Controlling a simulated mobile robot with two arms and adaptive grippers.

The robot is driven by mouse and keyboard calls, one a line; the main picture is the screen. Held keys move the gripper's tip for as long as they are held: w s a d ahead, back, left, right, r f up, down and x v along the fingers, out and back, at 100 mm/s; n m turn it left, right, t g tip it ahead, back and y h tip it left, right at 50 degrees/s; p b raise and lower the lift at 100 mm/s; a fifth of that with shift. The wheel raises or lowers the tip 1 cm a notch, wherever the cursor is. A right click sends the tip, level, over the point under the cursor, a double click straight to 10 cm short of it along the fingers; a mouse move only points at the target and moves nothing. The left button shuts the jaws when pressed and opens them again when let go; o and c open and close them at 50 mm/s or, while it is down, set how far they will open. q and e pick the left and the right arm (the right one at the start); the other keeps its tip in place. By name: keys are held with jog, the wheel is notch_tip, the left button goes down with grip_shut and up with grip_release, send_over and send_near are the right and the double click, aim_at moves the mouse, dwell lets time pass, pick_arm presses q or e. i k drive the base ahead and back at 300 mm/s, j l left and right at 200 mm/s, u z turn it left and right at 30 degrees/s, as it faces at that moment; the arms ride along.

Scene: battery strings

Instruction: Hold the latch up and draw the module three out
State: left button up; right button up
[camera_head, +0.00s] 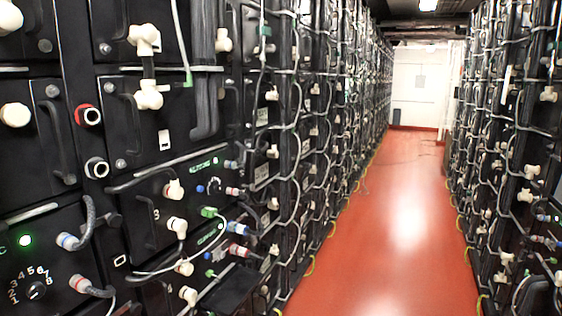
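A black module marked 3 (143,215) sits in the left rack, at the lower middle of the head view. A dark upright handle (149,226) is on its left side. White plugs (177,226) and cables are on its front. A small pale-rimmed square fitting (120,261) is below and left of it. I cannot tell which part is the latch. Neither of my grippers is in view.
Racks of black modules line both sides of a red floor aisle (390,215), which is mostly clear. A white wall (416,85) closes the far end.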

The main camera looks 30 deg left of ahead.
aim_at(157, 213)
jog(key=i+l+u, duration=0.1)
jog(key=i+u, duration=0.15)
jog(key=i, duration=0.25)
jog(key=i+l+u, duration=0.25)
jog(key=i, duration=0.3)
jog(key=j, duration=0.1)
